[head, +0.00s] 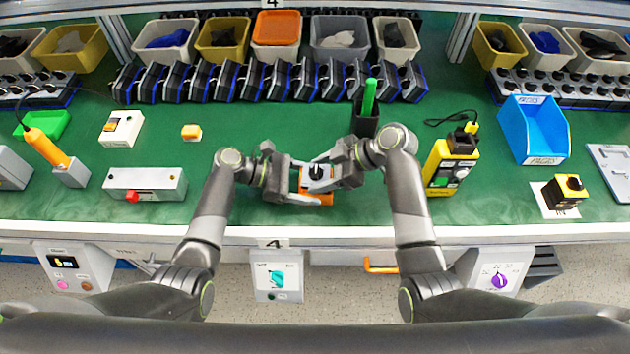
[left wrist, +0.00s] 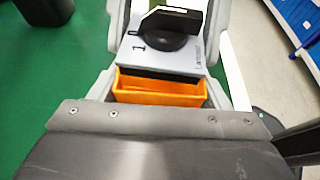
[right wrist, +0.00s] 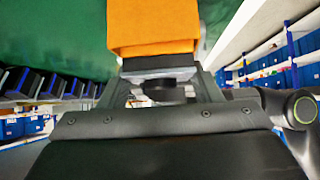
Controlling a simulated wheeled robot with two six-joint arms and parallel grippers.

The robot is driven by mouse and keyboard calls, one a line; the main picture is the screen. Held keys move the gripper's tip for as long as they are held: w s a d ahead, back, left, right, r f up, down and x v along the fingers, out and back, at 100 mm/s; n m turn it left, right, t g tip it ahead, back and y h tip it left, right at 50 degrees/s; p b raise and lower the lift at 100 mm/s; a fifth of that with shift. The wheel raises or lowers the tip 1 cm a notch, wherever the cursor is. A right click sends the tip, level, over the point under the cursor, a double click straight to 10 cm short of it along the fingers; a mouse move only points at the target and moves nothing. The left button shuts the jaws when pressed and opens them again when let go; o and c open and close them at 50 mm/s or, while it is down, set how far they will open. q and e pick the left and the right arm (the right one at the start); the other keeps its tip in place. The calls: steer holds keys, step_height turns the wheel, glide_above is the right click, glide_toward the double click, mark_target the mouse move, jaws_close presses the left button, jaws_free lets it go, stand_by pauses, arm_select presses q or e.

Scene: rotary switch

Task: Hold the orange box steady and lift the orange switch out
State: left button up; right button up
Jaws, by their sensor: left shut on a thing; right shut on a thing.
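The orange box (head: 318,199) is between my two grippers at the table's front middle. A light grey switch plate with a black knob (head: 316,170) is above it; in the left wrist view the plate (left wrist: 150,58) is over one part of the open-topped box (left wrist: 160,90). My left gripper (head: 300,182) is shut, with its fingers on either side of the box. My right gripper (head: 335,178) is shut on the switch; the right wrist view shows the black knob (right wrist: 165,92) between its fingers, with the orange box (right wrist: 150,30) beyond. Whether the plate is clear of the box is unclear.
A black holder with a green stick (head: 369,98) stands just behind my right gripper. A yellow device (head: 450,165) is to the right, a grey box with a red knob (head: 145,184) to the left. Dark modules line the back. Green table between is free.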

steer(key=shift+r, duration=3.85)
arm_select(q)
steer(key=o, duration=1.1)
steer(key=shift+a, duration=0.1)
